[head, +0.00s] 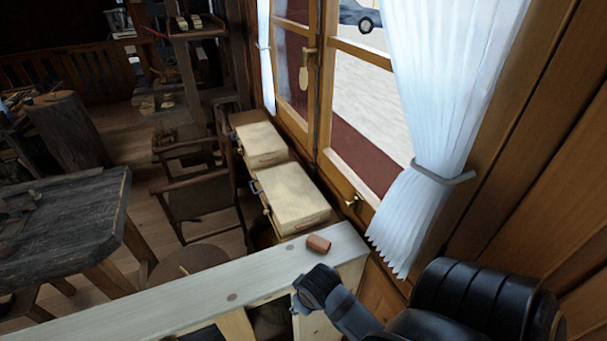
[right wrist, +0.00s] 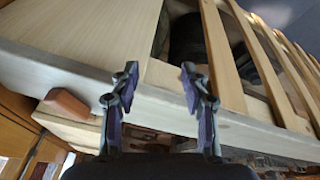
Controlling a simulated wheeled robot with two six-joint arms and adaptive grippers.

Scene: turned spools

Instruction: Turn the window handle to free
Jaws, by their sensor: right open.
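The window handle (head: 304,76) is a brass piece on the middle upright of the wooden window, at the top of the head view. Its longer part hangs downward, and the window sashes look closed. My right gripper (head: 303,296) is low in the head view, beside the pale wooden bench and well apart from the handle. In the right wrist view my right gripper (right wrist: 159,75) has its two fingers spread, with nothing between them, in front of the bench's edge. The handle does not show in the right wrist view. My left gripper is not in view.
The pale bench (head: 190,298) carries a small reddish-brown block (head: 318,244). Two pale boxes (head: 292,198) stand below the window. A white curtain (head: 440,90) hangs at its right, and a small brass latch (head: 354,200) sits low on the frame. A chair (head: 195,190) stands left.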

